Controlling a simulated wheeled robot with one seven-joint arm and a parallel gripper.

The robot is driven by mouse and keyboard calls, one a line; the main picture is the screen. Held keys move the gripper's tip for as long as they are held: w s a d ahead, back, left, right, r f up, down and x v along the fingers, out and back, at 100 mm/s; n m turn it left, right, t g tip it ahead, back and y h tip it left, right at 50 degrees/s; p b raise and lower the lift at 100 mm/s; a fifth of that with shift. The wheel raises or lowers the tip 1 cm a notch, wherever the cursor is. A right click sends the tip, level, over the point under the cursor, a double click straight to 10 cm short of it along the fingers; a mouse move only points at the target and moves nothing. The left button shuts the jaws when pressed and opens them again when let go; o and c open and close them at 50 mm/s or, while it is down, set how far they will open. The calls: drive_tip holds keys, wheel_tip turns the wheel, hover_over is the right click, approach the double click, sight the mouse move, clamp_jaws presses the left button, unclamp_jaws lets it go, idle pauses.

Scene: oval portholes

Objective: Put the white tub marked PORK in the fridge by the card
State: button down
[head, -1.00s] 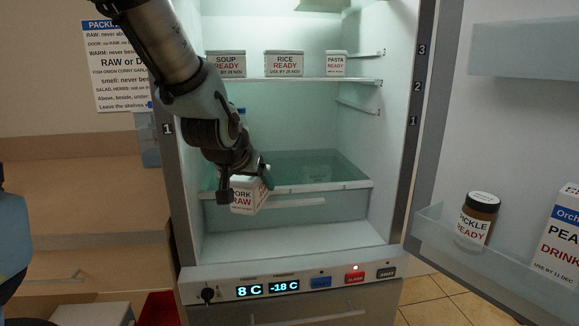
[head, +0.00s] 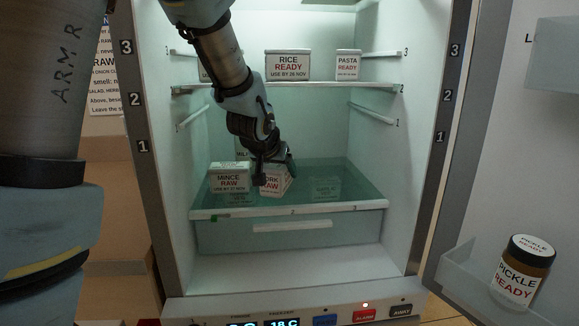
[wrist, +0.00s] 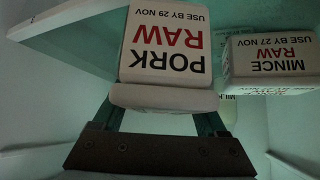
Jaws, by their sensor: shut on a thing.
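The white tub marked PORK RAW (head: 275,187) is in the fridge, over the low glass shelf (head: 330,205). My gripper (head: 274,169) is shut on it, with one finger on each side. In the wrist view the tub (wrist: 165,48) fills the top middle, its label reading USE BY 29 NOV. A white MINCE RAW tub (head: 229,177) stands on the same shelf, just left of it in the head view. I cannot tell whether the PORK tub touches the glass. The card (head: 107,75) is mostly hidden behind my arm.
RICE READY (head: 287,65) and PASTA READY (head: 348,65) tubs stand on the shelf above; another tub there is mostly hidden by my arm. The low shelf's right side looks clear. The open door holds a PICKLE jar (head: 522,272). A drawer (head: 292,228) lies below.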

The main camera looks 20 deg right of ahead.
drive_tip(key=w+d+p, duration=0.1)
drive_tip(key=w+d, duration=0.1)
drive_tip(key=w+d+p, duration=0.1)
drive_tip(key=w+d, duration=0.1)
drive_tip(key=w, duration=0.1)
drive_tip(key=w+d+p, duration=0.1)
drive_tip(key=w+d, duration=0.1)
drive_tip(key=shift+w, duration=0.15)
drive_tip(key=shift+f+p, duration=0.55)
drive_tip(key=shift+f, duration=1.15)
drive_tip(key=shift+f, duration=0.2)
unclamp_jaws()
